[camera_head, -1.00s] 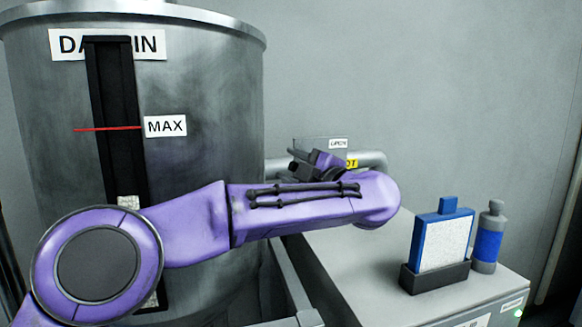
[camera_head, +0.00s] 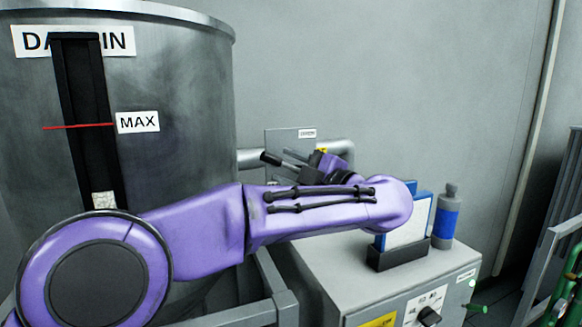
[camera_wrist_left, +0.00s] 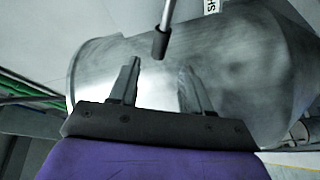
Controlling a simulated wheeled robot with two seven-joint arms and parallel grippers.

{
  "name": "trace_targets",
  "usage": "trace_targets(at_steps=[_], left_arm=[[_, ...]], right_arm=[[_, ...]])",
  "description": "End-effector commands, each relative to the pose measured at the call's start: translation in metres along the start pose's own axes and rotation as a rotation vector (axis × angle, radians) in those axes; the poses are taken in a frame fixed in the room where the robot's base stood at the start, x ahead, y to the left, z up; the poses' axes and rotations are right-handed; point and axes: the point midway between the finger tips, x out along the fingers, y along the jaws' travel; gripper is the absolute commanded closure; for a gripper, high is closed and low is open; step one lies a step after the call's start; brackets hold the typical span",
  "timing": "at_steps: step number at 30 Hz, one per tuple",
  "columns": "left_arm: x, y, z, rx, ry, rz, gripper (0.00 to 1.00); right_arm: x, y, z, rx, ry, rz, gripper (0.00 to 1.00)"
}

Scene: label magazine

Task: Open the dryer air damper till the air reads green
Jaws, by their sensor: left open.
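A grey plate (camera_head: 287,139) with a small white label stands in front of a pipe, beside the big metal bin. A lever with a dark grip (camera_wrist_left: 160,44) on a silver rod comes down from the top in the left wrist view. Its grip ends just beyond and between my left fingertips, with no clear contact. My left gripper (camera_head: 290,165) is open at the plate; its two fingers (camera_wrist_left: 157,78) also show apart in the wrist view. A label near the rod is cut off. No air reading can be made out. My right gripper is out of view.
The metal bin (camera_head: 180,90) carries a dark slot with a red MAX line. A grey cabinet (camera_head: 345,272) stands right, with a blue-framed panel (camera_head: 407,232), a blue-banded bottle (camera_head: 445,222) and a dark knob (camera_head: 429,316). A green-railed frame (camera_head: 560,270) stands far right.

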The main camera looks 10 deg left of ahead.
Motion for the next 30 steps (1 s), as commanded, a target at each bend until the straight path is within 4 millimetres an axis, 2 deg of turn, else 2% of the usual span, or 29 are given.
trace_targets(at_steps=[1,4,5,8,11,15,18,21,24,27,30], left_arm=[[0.0,0.0,0.0,-0.002,0.001,0.001,0.65],[0.005,-0.007,0.0,-0.068,-0.002,0.036,0.97],[0.008,-0.011,0.0,-0.117,-0.005,0.06,1.0],[0.02,-0.027,-0.002,-0.366,-0.051,0.182,1.0],[0.027,-0.045,-0.005,-0.684,-0.175,0.313,1.0],[0.02,-0.074,-0.006,-1.108,-0.452,0.408,1.0],[0.007,-0.093,-0.006,-1.35,-0.663,0.401,1.0],[-0.005,-0.106,-0.007,-1.51,-0.823,0.362,1.0],[-0.012,-0.11,-0.008,-1.588,-0.907,0.331,1.0],[-0.009,-0.103,-0.009,-1.61,-0.928,0.32,1.0],[0.001,-0.09,-0.006,-1.609,-0.924,0.319,1.0]], right_arm=[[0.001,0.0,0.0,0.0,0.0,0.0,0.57],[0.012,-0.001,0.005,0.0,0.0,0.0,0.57],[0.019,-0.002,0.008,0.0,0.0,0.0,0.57],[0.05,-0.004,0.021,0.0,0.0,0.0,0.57],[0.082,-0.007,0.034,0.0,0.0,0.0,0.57],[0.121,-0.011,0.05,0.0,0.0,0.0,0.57],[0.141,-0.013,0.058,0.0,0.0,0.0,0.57],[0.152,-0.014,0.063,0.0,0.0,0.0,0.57],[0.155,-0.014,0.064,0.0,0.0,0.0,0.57],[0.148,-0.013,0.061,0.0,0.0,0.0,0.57],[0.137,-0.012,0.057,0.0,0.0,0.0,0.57]])
